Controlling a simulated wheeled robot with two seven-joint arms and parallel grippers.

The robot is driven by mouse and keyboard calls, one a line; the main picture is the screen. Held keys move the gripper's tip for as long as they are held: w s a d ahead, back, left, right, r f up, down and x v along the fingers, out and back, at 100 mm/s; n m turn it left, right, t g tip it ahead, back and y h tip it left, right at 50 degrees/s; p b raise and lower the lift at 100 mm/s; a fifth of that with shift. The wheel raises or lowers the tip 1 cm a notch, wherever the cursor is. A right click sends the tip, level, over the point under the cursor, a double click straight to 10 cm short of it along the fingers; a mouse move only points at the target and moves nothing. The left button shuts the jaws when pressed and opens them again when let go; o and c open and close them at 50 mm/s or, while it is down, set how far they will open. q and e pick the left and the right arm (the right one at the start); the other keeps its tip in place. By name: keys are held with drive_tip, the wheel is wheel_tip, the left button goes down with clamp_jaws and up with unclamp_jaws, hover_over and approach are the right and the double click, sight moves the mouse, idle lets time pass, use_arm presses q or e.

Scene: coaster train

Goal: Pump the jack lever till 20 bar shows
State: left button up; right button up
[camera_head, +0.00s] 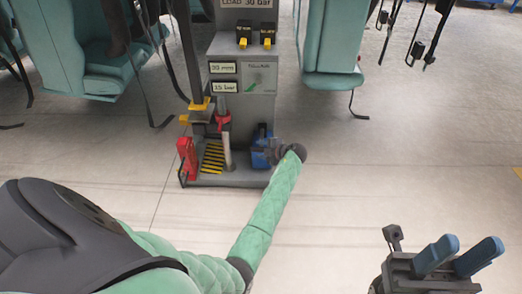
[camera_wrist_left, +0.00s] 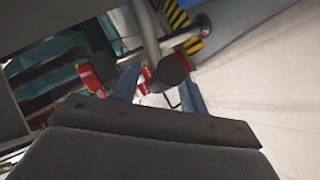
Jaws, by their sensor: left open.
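The jack unit (camera_head: 240,110) is a grey stand with two small readouts. The lower readout (camera_head: 223,87) seems to show 15 bar; the upper one (camera_head: 223,68) is too small to read surely. My left gripper (camera_head: 262,152) is at the unit's lower right, its blue fingers partly hidden by my wrist. In the left wrist view its fingers (camera_wrist_left: 160,88) are apart, with a dark round end (camera_wrist_left: 173,68), perhaps the jack lever's grip, showing between them. I cannot tell whether they touch it. My right gripper (camera_head: 458,256) is open and empty at the bottom right.
A red block (camera_head: 187,158) and a yellow-black striped plate (camera_head: 213,157) are at the unit's base. Teal seats (camera_head: 333,40) with hanging straps stand behind on both sides. The pale floor (camera_head: 400,165) at right is clear.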

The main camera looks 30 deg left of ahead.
use_arm(q)
drive_tip(key=p+v, duration=0.1)
drive_tip(key=v, duration=0.6)
drive_tip(key=shift+d, duration=0.15)
drive_tip(key=shift+r, duration=0.15)
idle(0.7)
idle(0.6)
